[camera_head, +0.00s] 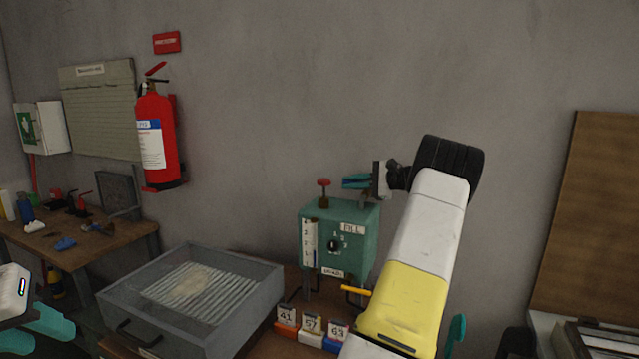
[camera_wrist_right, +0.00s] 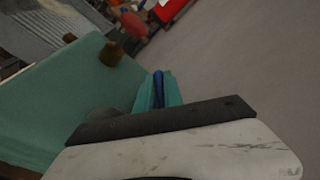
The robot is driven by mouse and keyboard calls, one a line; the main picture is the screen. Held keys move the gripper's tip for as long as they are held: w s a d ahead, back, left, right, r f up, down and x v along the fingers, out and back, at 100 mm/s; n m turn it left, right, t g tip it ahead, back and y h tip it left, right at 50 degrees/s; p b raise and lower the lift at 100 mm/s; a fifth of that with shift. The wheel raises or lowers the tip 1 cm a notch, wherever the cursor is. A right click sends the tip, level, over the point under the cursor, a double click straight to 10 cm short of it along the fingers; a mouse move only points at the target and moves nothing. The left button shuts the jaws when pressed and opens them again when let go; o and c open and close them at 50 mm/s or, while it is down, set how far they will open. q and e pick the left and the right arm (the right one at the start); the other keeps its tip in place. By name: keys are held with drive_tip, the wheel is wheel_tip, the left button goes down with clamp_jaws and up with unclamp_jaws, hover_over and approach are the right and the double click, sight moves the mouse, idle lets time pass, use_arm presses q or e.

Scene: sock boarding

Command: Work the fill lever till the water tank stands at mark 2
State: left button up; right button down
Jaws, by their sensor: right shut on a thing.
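The water tank (camera_head: 365,250) is a teal box on the bench by the wall, with a white sight gauge (camera_head: 310,243) on its front left; the water level is too small to read. A FILL label (camera_head: 352,228) is at its upper right. My right gripper (camera_head: 352,181) is just above the tank top, shut on a narrow blue part, which I take to be the fill lever (camera_wrist_right: 158,88); its fingers mostly hide it. The tank's teal casing (camera_wrist_right: 60,110) fills the left of the wrist view. My left gripper (camera_head: 38,328) is at the lower left, fingers apart and empty.
A red knob (camera_head: 323,183) stands on the tank top, left of my right gripper. A yellow handle (camera_head: 356,290) sits below the tank. A grey tray (camera_head: 120,300) stands to the left, and numbered blocks (camera_head: 312,326) stand in front. My right arm covers the area right of the tank.

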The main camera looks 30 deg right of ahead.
drive_tip(key=shift+s+n+y, duration=0.1)
drive_tip(key=shift+n+y, duration=0.2)
drive_tip(key=shift+y, duration=0.1)
drive_tip(key=c, duration=1.7)
unclamp_jaws()
drive_tip(key=shift+c, duration=0.2)
drive_tip(key=shift+v, duration=3.9)
drive_tip(key=shift+r, duration=0.15)
